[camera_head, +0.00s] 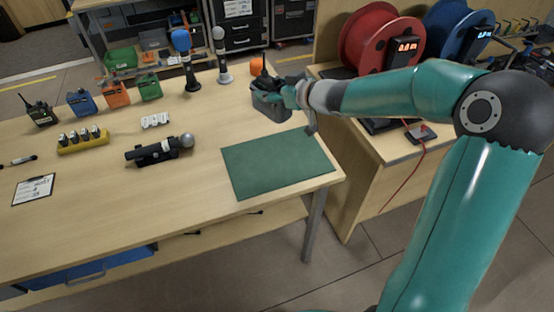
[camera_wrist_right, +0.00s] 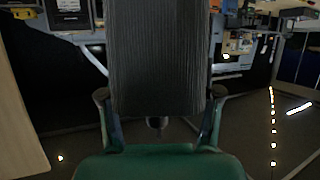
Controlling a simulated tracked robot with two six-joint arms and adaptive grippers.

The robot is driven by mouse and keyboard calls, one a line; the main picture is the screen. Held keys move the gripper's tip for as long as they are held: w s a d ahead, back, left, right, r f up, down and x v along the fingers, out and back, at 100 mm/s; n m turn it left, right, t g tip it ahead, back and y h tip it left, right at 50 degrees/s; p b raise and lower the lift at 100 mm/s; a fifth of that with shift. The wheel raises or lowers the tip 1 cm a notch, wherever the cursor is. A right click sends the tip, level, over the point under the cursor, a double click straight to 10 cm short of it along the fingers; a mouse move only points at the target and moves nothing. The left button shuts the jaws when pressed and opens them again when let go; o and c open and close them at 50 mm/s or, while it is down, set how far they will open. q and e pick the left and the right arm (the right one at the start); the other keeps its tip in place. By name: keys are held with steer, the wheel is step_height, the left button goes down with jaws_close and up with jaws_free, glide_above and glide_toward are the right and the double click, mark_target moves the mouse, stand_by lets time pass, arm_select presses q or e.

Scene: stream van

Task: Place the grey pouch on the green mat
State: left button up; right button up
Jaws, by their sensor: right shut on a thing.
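The grey pouch (camera_head: 270,108) is at the far right edge of the wooden table, beyond the green mat. My right gripper (camera_head: 283,92) is shut on it, with the arm reaching in from the right. In the right wrist view the grey pouch (camera_wrist_right: 158,50) fills the middle, with a finger of the right gripper (camera_wrist_right: 158,98) on each side. I cannot tell whether the pouch touches the table. The green mat (camera_head: 278,163) lies flat and bare at the table's near right corner. My left gripper is not in view.
Radios, a yellow battery holder (camera_head: 82,140) and a clipboard (camera_head: 34,189) are further left. Two upright microphones (camera_head: 188,62) stand behind. A side desk with a red cable reel (camera_head: 372,40) is at the right.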

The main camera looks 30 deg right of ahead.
steer(key=shift+s+d+f, duration=0.1)
steer(key=shift+d, duration=0.35)
step_height(320, 180, down, 7)
steer(key=b, duration=0.4)
steer(key=shift+f, duration=0.2)
steer(key=shift+d+f+b, duration=0.1)
steer(key=shift+f+b, duration=0.6)
steer(key=shift+f, duration=5.3)
steer(key=o, duration=1.1)
steer(key=shift+o, duration=0.2)
